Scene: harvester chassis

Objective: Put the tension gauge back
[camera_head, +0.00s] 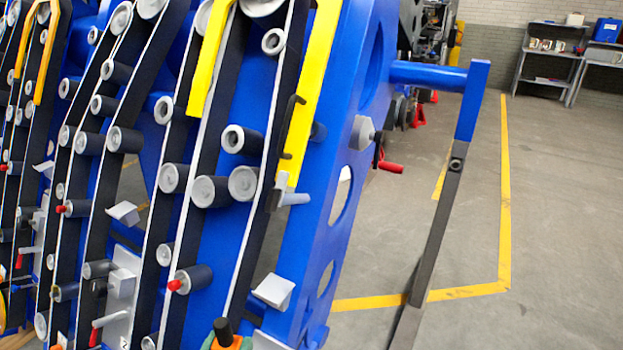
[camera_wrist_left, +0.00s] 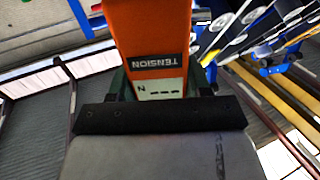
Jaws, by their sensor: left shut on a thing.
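The tension gauge (camera_wrist_left: 155,40) is orange, with a black label reading TENSION and a small display showing N and dashes. It fills the upper middle of the left wrist view. My left gripper (camera_wrist_left: 158,92) is shut on it, with dark green finger parts on either side of its body. In the head view, only a bit of the orange gauge (camera_head: 238,343) with a black knob-like top shows at the bottom edge, in front of the chassis. Most of the left gripper is cut off there. The place where the gauge belongs cannot be made out. My right gripper is not in view.
The blue harvester chassis (camera_head: 325,180) with black belts, grey rollers and yellow bars fills the left and middle. A blue and grey post (camera_head: 438,220) stands right of it. Open floor (camera_head: 560,220) with yellow lines lies at right; shelves (camera_head: 548,60) stand far back.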

